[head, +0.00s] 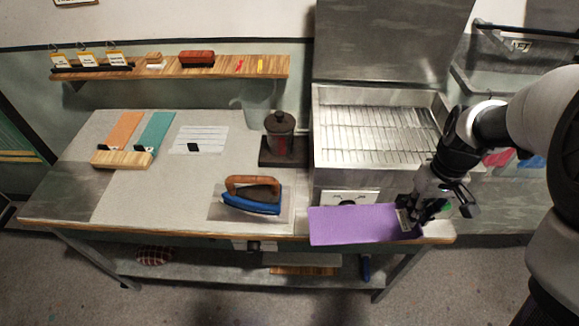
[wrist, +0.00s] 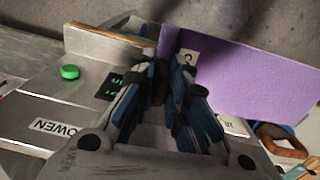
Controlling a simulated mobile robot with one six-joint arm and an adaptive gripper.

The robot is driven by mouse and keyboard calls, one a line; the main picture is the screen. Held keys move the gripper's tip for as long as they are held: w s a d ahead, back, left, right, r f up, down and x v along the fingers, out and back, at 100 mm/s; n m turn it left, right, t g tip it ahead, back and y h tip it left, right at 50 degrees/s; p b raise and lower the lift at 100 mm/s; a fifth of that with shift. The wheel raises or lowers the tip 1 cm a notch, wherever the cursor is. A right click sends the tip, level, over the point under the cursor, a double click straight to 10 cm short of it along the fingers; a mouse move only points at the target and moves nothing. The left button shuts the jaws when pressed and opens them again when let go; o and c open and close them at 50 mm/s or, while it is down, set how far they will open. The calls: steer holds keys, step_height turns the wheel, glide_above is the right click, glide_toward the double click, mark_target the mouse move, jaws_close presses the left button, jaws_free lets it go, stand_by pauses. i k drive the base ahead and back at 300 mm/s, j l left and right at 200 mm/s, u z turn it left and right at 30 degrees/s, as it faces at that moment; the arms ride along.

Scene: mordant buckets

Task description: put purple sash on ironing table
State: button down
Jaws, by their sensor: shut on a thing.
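The purple sash (head: 355,225) is a flat, stiff-looking purple strip at the front right of the table, in front of the metal oven. My gripper (head: 408,218) is shut on its right end. In the wrist view my gripper (wrist: 172,75) has its fingers at the near end of the purple sash (wrist: 235,80), which stretches away to the right. The ironing table (head: 160,205) has a pale grey top with a wooden front edge. A blue iron (head: 252,205) with a wooden handle stands on it, left of the sash. Whether the sash touches the table edge I cannot tell.
An orange strip (head: 126,130) and a teal strip (head: 154,132) lie on the table at the back left, beside a white striped card (head: 200,140). A dark canister (head: 279,135) stands beside the oven (head: 380,165). The table's middle front is clear.

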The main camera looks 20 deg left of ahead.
mark_target(153, 193)
steer(key=k+j, duration=0.1)
steer(key=j, duration=0.35)
steer(key=j+z, duration=0.1)
steer(key=j, duration=0.4)
steer(key=k+j, duration=0.15)
steer(key=j, duration=0.3)
steer(key=k+j+z, duration=0.15)
steer(key=j, duration=0.3)
steer(key=i+j+z, duration=0.1)
steer(key=j, duration=0.6)
steer(key=j+z, duration=0.1)
steer(key=j, duration=0.6)
steer(key=i, duration=0.05)
